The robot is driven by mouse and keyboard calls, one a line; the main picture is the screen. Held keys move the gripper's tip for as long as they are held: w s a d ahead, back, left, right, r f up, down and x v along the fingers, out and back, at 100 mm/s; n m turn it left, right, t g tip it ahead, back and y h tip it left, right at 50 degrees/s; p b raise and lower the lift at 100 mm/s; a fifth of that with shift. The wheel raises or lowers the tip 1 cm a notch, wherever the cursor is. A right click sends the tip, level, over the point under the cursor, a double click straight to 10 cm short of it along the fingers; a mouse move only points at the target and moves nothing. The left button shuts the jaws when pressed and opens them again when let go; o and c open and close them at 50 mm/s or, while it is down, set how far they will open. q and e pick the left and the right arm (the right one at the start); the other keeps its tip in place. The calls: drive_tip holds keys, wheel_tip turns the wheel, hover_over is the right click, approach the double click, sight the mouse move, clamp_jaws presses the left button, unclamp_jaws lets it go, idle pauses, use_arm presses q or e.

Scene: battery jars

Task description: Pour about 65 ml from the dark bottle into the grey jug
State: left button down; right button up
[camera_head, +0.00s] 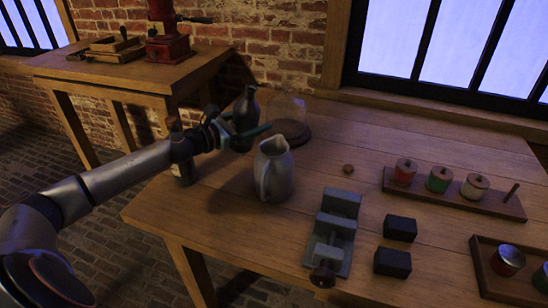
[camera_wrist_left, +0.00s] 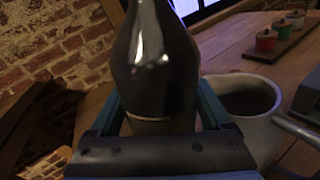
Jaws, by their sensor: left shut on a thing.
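A dark bottle (camera_head: 245,112) is between the teal fingers of my left gripper (camera_head: 250,133), which is shut on its body. In the left wrist view the bottle (camera_wrist_left: 155,65) fills the middle between the fingers and looks nearly upright. I cannot tell whether its base touches the table. The grey jug (camera_head: 273,172) stands upright on the table, just in front and to the right of the held bottle. Its open mouth shows to the right of the bottle in the left wrist view (camera_wrist_left: 248,98). My right gripper is not in view.
A second dark bottle (camera_head: 181,160) stands near the table's left edge, beside my left wrist. A glass dome (camera_head: 290,118) is behind the jug. A grey vise (camera_head: 334,232), black blocks (camera_head: 400,228) and a spool rack (camera_head: 455,194) are to the right.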

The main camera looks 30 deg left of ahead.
sight(253, 105)
use_arm(q)
wheel_tip(253, 105, up, 3)
drive_tip(key=shift+n+t+p, duration=0.3)
drive_tip(key=shift+n+p, duration=0.65)
drive_tip(key=shift+n, duration=0.05)
drive_tip(key=shift+d+r, duration=0.1)
drive_tip(key=shift+r, duration=0.4)
drive_tip(key=shift+r+n+p, duration=0.2)
drive_tip(key=shift+n+p, duration=0.15)
drive_tip(key=shift+n, duration=0.05)
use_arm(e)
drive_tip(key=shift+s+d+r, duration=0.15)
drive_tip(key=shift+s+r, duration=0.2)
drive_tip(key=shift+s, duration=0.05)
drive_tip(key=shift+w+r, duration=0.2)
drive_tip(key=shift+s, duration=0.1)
